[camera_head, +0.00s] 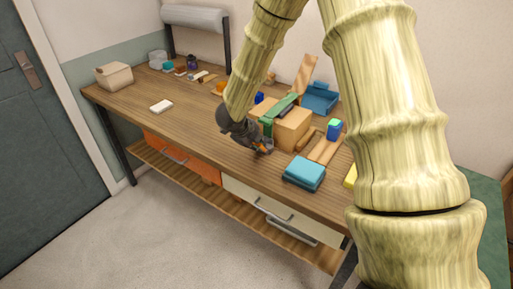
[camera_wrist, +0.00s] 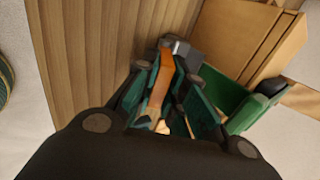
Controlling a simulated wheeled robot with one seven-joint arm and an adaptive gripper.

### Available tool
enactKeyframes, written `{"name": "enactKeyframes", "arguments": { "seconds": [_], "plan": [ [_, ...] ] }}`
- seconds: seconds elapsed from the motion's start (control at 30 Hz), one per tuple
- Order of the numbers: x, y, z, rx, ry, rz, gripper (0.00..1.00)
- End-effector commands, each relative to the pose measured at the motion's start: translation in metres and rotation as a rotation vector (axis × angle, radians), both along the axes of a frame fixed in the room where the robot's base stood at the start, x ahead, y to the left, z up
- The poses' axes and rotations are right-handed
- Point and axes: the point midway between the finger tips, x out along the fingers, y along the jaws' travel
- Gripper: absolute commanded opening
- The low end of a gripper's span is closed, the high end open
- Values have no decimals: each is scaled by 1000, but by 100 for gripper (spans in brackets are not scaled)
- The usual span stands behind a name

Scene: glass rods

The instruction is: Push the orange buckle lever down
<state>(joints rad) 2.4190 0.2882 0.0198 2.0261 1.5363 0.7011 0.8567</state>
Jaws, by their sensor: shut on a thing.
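The orange buckle lever (camera_wrist: 161,82) lies between the two fingers of my gripper (camera_wrist: 168,92) in the wrist view, with a grey metal buckle part (camera_wrist: 182,47) at its far end. The fingers are shut on the lever. In the head view, my gripper (camera_head: 261,146) is low at the front left of a cardboard box (camera_head: 293,131), and only a bit of orange shows there. A green strap (camera_head: 279,112) runs over the box; it also shows in the wrist view (camera_wrist: 247,108). The buckle's lower part is hidden by my fingers.
A wooden workbench (camera_head: 185,112) carries it all. A blue-topped block (camera_head: 305,171) and wooden pieces (camera_head: 323,150) lie to the right of the box. A blue bin (camera_head: 319,97) stands behind.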

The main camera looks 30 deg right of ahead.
Motion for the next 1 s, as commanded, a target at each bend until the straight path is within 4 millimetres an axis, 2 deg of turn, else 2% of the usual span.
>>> {"name": "enactKeyframes", "arguments": {
  "seconds": [0.03,1.0],
  "plan": [
    [-1,2,-8,-22,-8,3,0],
    [-8,21,-36,-557,-229,3,0]
  ]
}}
